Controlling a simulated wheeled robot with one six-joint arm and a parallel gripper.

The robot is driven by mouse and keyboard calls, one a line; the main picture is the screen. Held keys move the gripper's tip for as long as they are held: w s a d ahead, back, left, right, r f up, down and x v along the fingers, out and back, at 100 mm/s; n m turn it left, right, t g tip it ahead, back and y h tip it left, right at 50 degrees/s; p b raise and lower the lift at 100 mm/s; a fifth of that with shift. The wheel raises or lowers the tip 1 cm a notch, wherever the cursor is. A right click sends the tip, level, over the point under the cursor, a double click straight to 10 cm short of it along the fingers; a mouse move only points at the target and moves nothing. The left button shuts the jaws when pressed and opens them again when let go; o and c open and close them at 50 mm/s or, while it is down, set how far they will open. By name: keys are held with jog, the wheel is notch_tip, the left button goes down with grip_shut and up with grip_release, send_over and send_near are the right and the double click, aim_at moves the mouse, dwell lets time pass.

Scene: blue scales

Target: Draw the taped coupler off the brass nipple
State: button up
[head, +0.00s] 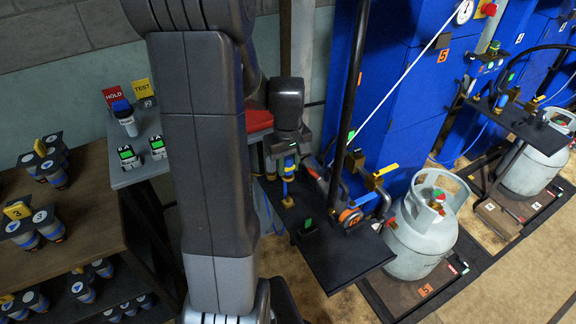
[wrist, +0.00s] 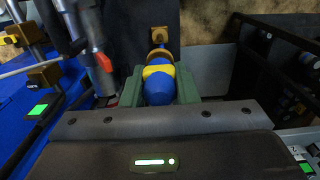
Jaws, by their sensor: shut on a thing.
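My gripper (head: 284,152) points down over the black shelf in the head view. In the wrist view its green fingers (wrist: 159,88) are shut on the coupler, one on each side. The coupler (wrist: 159,92) is blue with a yellow tape band and a brass-coloured collar at its far end. In the head view the coupler (head: 289,163) shows partly below the jaws. The brass nipple (wrist: 160,36) shows just beyond the collar in the wrist view, in line with it. I cannot tell whether the coupler is still seated on the nipple or apart from it.
The black shelf (head: 335,258) also carries a black post (head: 346,120) and an orange-and-blue fitting (head: 350,216) to the right. A grey gas cylinder (head: 422,232) stands beyond it. A side table (head: 140,170) with small devices is at left.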

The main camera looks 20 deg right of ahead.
aim_at(288, 159)
jog(key=shift+r, duration=0.1)
notch_tip(288, 159, up, 5)
jog(key=p, duration=0.4)
